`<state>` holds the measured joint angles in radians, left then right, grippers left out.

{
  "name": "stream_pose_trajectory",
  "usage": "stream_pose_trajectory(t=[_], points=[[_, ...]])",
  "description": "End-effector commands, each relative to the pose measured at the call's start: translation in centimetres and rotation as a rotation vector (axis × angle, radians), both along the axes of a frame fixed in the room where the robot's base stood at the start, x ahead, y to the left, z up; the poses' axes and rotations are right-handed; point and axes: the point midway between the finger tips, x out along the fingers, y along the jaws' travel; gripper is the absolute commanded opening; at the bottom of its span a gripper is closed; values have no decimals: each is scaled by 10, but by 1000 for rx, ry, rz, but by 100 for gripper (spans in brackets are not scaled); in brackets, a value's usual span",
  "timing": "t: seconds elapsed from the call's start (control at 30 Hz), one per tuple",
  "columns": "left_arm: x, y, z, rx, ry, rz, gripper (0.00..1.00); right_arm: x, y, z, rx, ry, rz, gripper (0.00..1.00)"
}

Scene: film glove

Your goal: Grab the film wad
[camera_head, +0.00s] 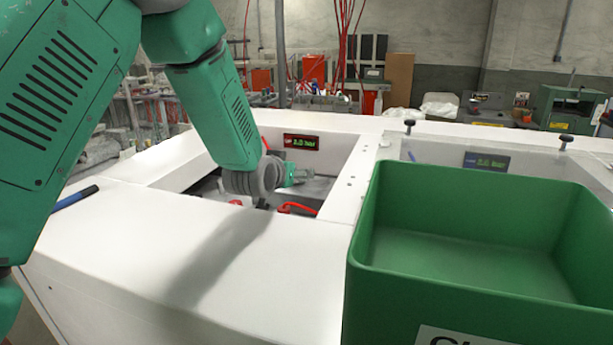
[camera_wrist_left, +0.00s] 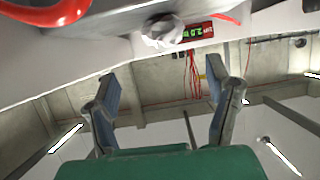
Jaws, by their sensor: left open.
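A small crumpled whitish-grey wad, likely the film wad (camera_wrist_left: 163,30), shows near the top of the left wrist view, against a grey surface beside the lit display. My left gripper (camera_wrist_left: 165,88) is open, with nothing between its fingers, and the wad lies beyond the fingertips, apart from them. In the head view my left gripper (camera_head: 303,176) reaches down into the recessed opening of the white cabinet. I cannot make out the wad clearly in the head view. My right gripper is in neither view.
A green bin (camera_head: 460,240), looking empty inside, stands at right. The white cabinet (camera_head: 180,245) has raised rims around its opening. A red hose (camera_head: 298,208) lies in the opening near my gripper. A pressure display (camera_head: 301,142) sits on its back wall. A blue marker (camera_head: 75,197) lies at left.

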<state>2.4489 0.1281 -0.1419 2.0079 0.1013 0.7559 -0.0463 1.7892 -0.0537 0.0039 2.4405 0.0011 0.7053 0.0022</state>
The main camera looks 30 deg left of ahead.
Motion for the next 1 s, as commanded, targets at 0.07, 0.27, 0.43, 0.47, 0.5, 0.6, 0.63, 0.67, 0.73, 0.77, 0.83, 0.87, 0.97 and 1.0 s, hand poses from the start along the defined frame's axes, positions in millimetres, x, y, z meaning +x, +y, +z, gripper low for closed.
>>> stream_pose_trajectory(t=[0.07, 0.27, 0.43, 0.47, 0.5, 0.6, 0.63, 0.67, 0.73, 0.77, 0.83, 0.87, 0.97, 1.0], points=[[6, 3, -6, -4, 4, -3, 72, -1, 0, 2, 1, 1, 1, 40], [29, 4, -14, 1, 7, -4, 72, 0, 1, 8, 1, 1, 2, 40], [51, 3, -20, 6, 6, -4, 72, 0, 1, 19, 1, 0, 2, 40], [55, 3, -21, 8, 5, -5, 72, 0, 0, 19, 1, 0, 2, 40], [60, 2, -22, 9, 5, -5, 72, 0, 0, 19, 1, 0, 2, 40], [67, 3, -25, 11, 5, -6, 72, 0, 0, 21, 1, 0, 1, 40], [68, 4, -26, 10, 5, -5, 72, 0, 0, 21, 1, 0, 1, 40], [69, 5, -26, 10, 5, -5, 72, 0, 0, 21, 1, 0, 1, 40], [69, 7, -28, 7, 5, -4, 72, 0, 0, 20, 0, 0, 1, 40], [69, 8, -28, 6, 5, -4, 72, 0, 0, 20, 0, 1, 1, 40], [69, 10, -30, 4, 5, -4, 72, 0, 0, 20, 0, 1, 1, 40], [69, 10, -30, 3, 5, -4, 72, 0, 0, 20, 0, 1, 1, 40], [69, 12, -31, 1, 6, -4, 37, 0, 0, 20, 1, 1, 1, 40], [69, 13, -31, 1, 6, -4, 32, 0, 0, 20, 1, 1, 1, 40]])
